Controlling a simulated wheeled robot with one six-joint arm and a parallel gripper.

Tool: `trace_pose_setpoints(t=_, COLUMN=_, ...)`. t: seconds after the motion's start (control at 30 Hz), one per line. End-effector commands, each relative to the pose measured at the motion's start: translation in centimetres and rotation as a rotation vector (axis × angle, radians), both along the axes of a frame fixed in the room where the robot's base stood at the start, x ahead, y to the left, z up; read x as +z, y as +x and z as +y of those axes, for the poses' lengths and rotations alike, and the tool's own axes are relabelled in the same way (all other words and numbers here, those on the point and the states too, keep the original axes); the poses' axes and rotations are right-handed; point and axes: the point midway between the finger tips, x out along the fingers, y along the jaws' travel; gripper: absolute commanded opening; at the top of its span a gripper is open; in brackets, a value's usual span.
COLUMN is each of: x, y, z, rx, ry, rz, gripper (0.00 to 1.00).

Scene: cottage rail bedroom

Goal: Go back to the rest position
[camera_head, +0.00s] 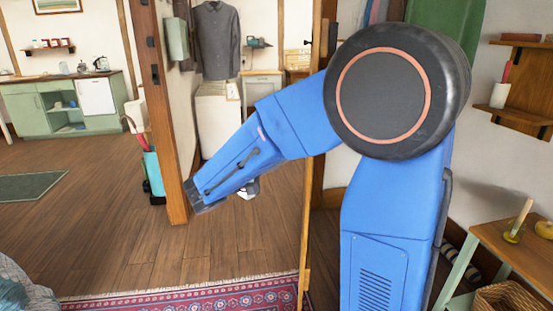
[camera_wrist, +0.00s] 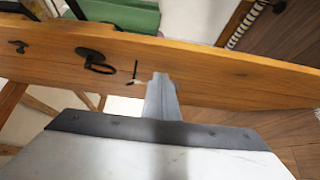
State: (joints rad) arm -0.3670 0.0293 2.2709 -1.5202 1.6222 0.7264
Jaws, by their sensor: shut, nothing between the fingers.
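My gripper (camera_wrist: 162,84) shows in the wrist view as a narrow grey pair of fingers, closed together and empty. Behind its tips, a broad wooden board with black metal fittings (camera_wrist: 95,60) runs across the picture. I cannot tell whether the fingertips touch it. In the head view, my blue arm bends out to the left from its big round joint and slopes down in front of the doorway.
A wooden door post (camera_head: 165,110) stands left of my arm, and a thin upright wooden edge (camera_head: 306,200) stands close by it. A side table (camera_head: 520,250) and a wicker basket (camera_head: 505,298) are at lower right. A patterned rug (camera_head: 190,295) lies in front.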

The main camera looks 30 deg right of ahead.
Motion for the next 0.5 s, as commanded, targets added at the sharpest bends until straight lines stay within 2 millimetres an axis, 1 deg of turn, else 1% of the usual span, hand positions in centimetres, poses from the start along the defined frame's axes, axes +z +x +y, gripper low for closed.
trace_pose_setpoints(t=0.17, x=0.1, y=0.0, z=0.2, rx=-0.001, ry=-0.001, rz=-0.001, gripper=0.00)
trace_pose_setpoints(t=0.27, x=0.0, y=-0.4, z=-0.2, rx=-0.009, ry=0.013, rz=0.003, gripper=0.00)
trace_pose_setpoints(t=0.37, x=-0.4, y=-2.0, z=-1.3, rx=-0.039, ry=0.067, rz=0.025, gripper=0.00)
trace_pose_setpoints(t=0.47, x=-1.4, y=-4.9, z=-3.0, rx=-0.086, ry=0.165, rz=0.062, gripper=0.00)
trace_pose_setpoints(t=0.5, x=-1.9, y=-6.3, z=-3.6, rx=-0.106, ry=0.214, rz=0.078, gripper=0.00)
